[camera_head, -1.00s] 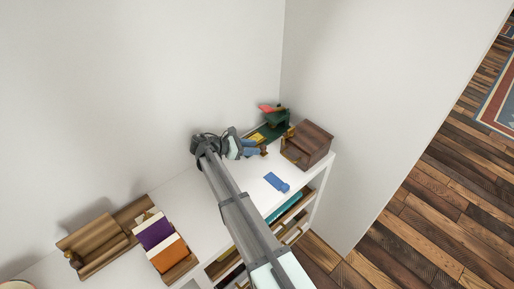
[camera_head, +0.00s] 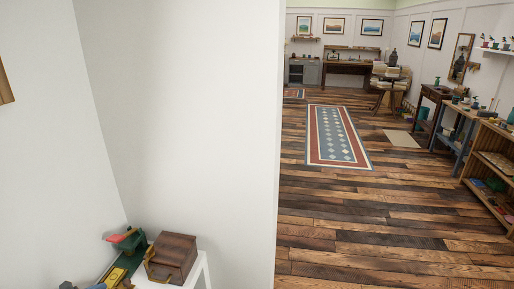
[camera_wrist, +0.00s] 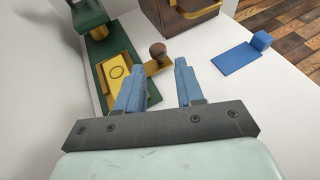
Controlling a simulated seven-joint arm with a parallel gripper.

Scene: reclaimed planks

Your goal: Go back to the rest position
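My gripper (camera_wrist: 160,66) shows in the wrist view with its two blue fingers apart. Nothing is visible held between them. A small piece with a round brown knob and a yellow base (camera_wrist: 154,68) lies just beyond the fingertips on the white shelf top (camera_wrist: 215,95). It looks apart from the fingers, but the exact gap cannot be told. In the head view most of my arm is out of frame. A small blue bit at the lower left edge may be part of my gripper.
A green and yellow device (camera_head: 120,270) stands beside a brown wooden box (camera_head: 172,258). A blue piece (camera_wrist: 240,58) lies on the shelf top at right. A white wall (camera_head: 195,120) rises behind; open plank floor with a patterned rug (camera_head: 338,138) lies beyond.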

